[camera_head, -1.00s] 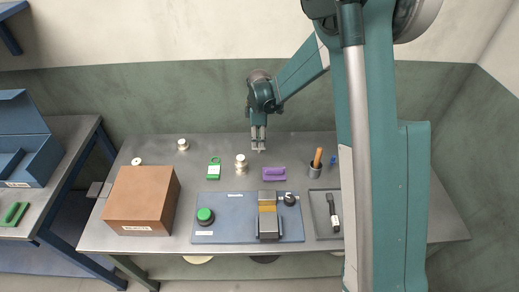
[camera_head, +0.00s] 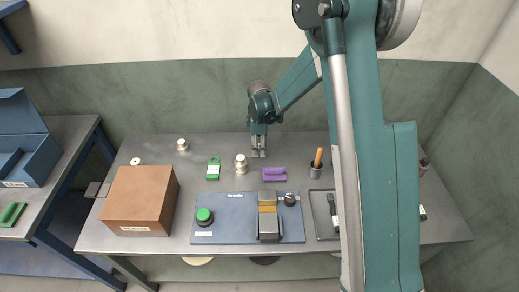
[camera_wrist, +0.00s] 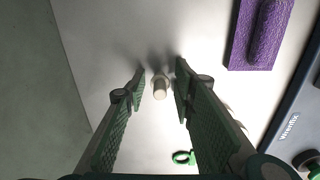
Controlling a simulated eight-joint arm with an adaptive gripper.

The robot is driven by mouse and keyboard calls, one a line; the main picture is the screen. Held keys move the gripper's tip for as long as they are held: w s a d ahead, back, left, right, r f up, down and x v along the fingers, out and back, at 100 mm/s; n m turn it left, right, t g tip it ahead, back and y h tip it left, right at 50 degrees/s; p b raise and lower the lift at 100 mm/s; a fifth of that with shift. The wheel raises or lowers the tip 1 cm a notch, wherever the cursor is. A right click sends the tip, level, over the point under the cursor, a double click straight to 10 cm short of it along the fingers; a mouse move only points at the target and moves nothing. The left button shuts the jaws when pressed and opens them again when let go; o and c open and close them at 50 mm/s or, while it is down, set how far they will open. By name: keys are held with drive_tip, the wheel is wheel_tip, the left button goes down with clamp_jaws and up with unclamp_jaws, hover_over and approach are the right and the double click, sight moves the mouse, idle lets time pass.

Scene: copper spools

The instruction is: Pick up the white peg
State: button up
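A pale, whitish peg-like piece (camera_wrist: 160,88) with a round top stands on the steel table in the wrist view, seen between and beyond my fingertips. In the head view it seems to match the small stepped cylinder (camera_head: 241,164) between the green tag and the purple block; I cannot be sure it is the white peg. My gripper (camera_head: 259,154) is above the back of the table, a little right of that piece. In the wrist view my gripper (camera_wrist: 159,85) is open, with a clear gap between its green-padded fingers and nothing held.
A purple block (camera_head: 274,174) and a green tag (camera_head: 213,169) lie nearby. Two other small pale spools (camera_head: 182,145) (camera_head: 137,161) stand to the left.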

drive_tip(key=c, duration=0.6)
drive_tip(key=shift+r+p, duration=1)
drive_tip(key=shift+r, duration=4)
